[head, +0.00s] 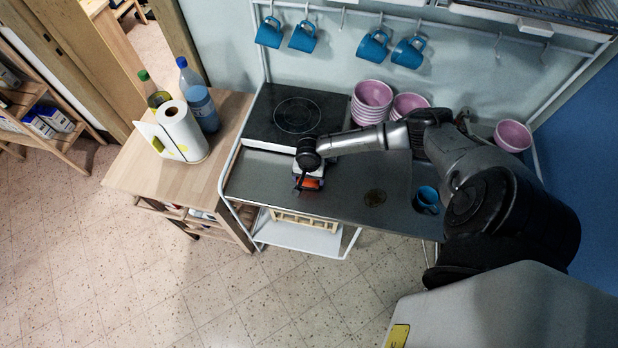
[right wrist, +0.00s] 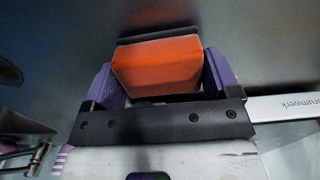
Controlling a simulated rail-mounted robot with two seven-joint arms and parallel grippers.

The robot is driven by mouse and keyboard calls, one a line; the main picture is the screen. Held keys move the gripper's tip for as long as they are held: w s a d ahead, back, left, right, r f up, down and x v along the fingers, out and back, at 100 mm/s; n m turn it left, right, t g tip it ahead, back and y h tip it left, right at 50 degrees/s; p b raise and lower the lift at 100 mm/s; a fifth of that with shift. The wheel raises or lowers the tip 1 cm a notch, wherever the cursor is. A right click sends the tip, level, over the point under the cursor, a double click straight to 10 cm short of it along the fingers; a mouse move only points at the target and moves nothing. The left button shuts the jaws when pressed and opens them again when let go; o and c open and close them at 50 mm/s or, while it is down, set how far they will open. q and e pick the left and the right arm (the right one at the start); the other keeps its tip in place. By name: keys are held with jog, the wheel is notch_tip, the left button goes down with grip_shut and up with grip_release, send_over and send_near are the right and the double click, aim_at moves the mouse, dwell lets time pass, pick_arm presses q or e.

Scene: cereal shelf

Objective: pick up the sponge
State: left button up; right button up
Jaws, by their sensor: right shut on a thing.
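The orange sponge (right wrist: 157,68) is between the two purple fingers of my right gripper (right wrist: 160,82) in the right wrist view. The fingers are shut on its sides. A dark layer shows along its far edge. In the head view my right gripper (head: 308,185) is low over the front left part of the metal counter (head: 345,195), and a bit of orange shows at its tip. I cannot tell whether the sponge touches the counter. My left gripper is not in view.
A black cooktop (head: 270,105) lies behind the gripper. Pink bowl stacks (head: 372,97) stand at the back, and a blue mug (head: 426,198) stands to the right. Blue mugs (head: 303,37) hang above. A paper towel roll (head: 182,132) and bottles stand on the wooden cabinet (head: 137,172).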

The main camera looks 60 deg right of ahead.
jog(key=r, duration=0.4)
jog(key=shift+s+d, duration=0.2)
jog(key=shift+s, duration=0.15)
jog(key=s+d+r, duration=0.2)
jog(key=s+r, duration=0.4)
jog(key=s, duration=0.4)
jog(key=shift+s+d+r+p, duration=0.2)
jog(key=shift+s+d+p, duration=0.1)
jog(key=shift+d, duration=0.05)
jog(key=shift+o, duration=1.4)
jog(key=shift+c, duration=1.1)
jog(key=shift+w, duration=0.1)
